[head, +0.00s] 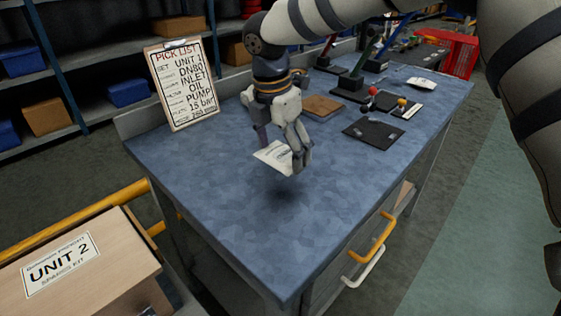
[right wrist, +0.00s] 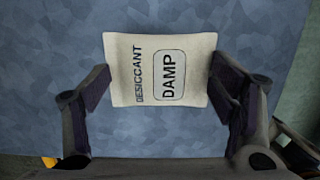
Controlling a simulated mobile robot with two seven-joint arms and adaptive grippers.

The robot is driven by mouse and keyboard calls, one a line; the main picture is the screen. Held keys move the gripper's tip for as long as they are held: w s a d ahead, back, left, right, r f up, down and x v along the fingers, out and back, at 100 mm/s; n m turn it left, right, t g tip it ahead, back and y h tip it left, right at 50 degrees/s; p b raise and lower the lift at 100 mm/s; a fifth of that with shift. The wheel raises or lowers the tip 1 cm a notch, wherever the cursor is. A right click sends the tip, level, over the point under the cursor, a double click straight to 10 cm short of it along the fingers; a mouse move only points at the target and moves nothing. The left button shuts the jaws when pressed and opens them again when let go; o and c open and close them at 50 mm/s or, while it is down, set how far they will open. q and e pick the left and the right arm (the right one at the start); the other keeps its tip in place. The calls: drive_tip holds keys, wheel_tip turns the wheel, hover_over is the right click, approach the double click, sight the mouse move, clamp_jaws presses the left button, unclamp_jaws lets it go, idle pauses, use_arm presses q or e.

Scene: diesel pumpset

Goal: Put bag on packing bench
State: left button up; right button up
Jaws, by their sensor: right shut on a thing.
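A small white bag (head: 273,156) is held by my right gripper (head: 284,152) above the blue top of the packing bench (head: 220,205). In the right wrist view the bag (right wrist: 158,68) reads "DESICCANT" and "DAMP". The fingers of my right gripper (right wrist: 160,95) press on its left and right edges. A dark shadow lies on the bench top below the bag, with a gap between them. My left gripper is not in view.
A pick list clipboard (head: 184,86) stands at the bench's left edge. A brown pad (head: 322,107), a dark mat (head: 374,133) and stands (head: 352,86) sit farther back. A "UNIT 2" box (head: 75,262) is at front left. The bench's near part is clear.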

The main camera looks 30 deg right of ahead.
sight(281, 152)
drive_tip(key=shift+w+d+f, duration=0.1)
drive_tip(key=shift+w+f, duration=0.05)
drive_tip(key=shift+f, duration=0.75)
drive_tip(key=shift+w+d+f, duration=0.1)
drive_tip(key=shift+f, duration=0.75)
drive_tip(key=shift+f, duration=0.1)
drive_tip(key=o, duration=1.2)
drive_tip(key=shift+f, duration=0.1)
drive_tip(key=shift+o, duration=0.2)
drive_tip(key=r, duration=0.4)
drive_tip(key=a+r, duration=0.1)
drive_tip(key=r, duration=0.7)
drive_tip(key=shift+s+a+r, duration=0.1)
drive_tip(key=shift+s+a, duration=0.25)
